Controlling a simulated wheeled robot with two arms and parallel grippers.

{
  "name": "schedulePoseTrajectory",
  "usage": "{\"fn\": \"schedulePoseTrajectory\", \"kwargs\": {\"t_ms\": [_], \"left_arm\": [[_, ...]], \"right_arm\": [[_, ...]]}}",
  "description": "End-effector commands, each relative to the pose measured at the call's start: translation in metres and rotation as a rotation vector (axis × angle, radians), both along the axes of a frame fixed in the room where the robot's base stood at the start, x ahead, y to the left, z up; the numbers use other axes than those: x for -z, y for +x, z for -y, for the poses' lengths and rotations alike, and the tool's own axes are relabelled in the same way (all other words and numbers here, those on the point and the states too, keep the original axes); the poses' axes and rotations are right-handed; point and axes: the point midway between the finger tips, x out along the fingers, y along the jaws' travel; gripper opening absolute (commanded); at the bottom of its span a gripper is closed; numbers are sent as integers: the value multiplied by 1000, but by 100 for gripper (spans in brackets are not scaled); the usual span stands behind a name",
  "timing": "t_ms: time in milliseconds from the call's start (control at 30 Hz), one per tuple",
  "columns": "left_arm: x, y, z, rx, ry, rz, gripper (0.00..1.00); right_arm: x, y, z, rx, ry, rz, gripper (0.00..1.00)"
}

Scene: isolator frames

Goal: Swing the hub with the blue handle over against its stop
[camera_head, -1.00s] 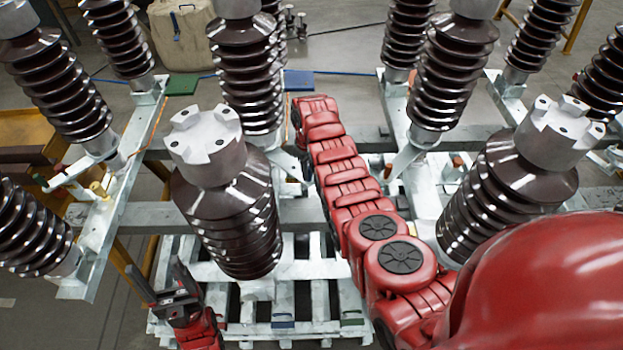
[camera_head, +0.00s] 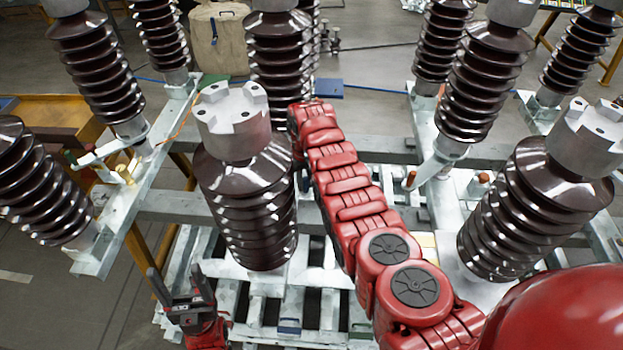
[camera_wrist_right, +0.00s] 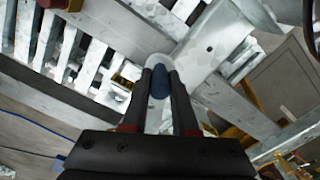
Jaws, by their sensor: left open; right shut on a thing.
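The blue handle (camera_wrist_right: 160,82) shows in the right wrist view between the dark fingers of my right gripper (camera_wrist_right: 160,88), which is shut on it. A rounded pale grey part shows around the handle's far end. A grey metal plate (camera_wrist_right: 205,48) lies just beyond it; I cannot tell which part is the hub, nor see its stop. In the head view my red right arm reaches away between the brown insulators, and its gripper is hidden behind the near-left insulator (camera_head: 245,205). My left gripper (camera_head: 176,272) is open and empty at the lower left, in front of that insulator.
Ribbed brown insulators stand on grey metal beams on both sides of my right arm, including one at the right (camera_head: 535,215). A slatted light frame (camera_head: 265,310) lies below. A yellow-brown bin (camera_head: 45,128) stands at the left. Open floor shows at the lower left.

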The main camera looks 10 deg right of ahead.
Motion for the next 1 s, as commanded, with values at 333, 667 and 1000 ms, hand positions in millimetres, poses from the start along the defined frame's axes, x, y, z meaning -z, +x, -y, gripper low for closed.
{"fn": "schedulePoseTrajectory", "kwargs": {"t_ms": [333, 667, 1000], "left_arm": [[0, 0, 0, 0, 0, 0, 69], [1, 0, 0, 0, 0, 0, 69], [15, 0, 0, 0, 0, 0, 69]], "right_arm": [[0, 0, -1, -4, 2, 1, 56], [-1, 1, 0, -2, 2, 3, 56], [-36, 3, 0, -1, 1, 9, 56]]}}
